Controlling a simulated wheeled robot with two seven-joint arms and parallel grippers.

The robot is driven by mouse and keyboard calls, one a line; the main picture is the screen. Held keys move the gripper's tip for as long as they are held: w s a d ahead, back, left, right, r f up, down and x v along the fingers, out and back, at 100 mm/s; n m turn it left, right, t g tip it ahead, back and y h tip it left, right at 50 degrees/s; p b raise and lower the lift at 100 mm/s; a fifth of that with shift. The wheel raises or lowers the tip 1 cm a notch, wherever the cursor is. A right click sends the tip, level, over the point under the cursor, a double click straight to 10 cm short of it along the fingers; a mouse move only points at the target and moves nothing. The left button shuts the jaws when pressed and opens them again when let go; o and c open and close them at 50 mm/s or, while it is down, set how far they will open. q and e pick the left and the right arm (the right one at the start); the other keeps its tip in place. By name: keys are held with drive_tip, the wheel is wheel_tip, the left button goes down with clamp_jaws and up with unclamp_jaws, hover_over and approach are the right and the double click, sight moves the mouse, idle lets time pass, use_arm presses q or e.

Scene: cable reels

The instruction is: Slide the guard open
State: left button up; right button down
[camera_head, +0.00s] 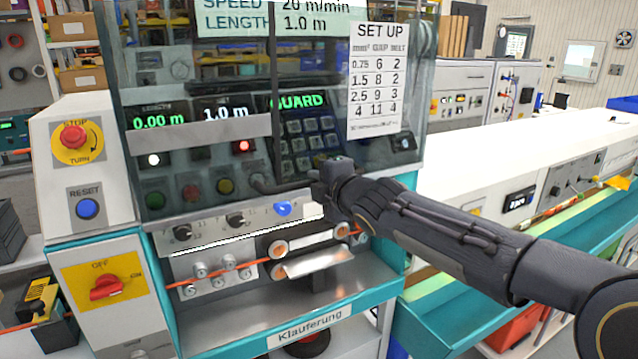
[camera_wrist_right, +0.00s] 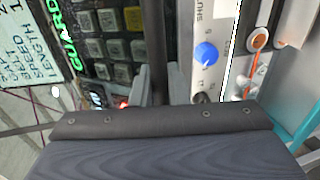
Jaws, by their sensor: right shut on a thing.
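The guard (camera_head: 170,80) is a tinted see-through panel over the upper front of the cable machine, and the controls show through it. A dark bar handle (camera_head: 262,187) runs along its lower part. My right gripper (camera_head: 314,188) reaches in from the right and is shut on this handle. In the right wrist view the dark handle (camera_wrist_right: 161,60) stands between the two grey fingers. The hand hides part of the handle in the head view. My left gripper is not in view.
Behind the guard a display reads GUARD (camera_head: 298,102) in green, and a red light (camera_head: 243,146) is lit. A blue knob (camera_head: 283,209) and cable rollers (camera_head: 300,245) sit below the handle. A stop button (camera_head: 74,136) is at left. A long white machine (camera_head: 500,180) stands right.

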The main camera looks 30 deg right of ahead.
drive_tip(key=c, duration=1.5)
unclamp_jaws()
drive_tip(key=shift+s, duration=0.1)
drive_tip(key=s, duration=0.2)
drive_tip(key=s+r, duration=0.1)
drive_tip(key=s, duration=0.4)
drive_tip(key=shift+s+r, duration=0.25)
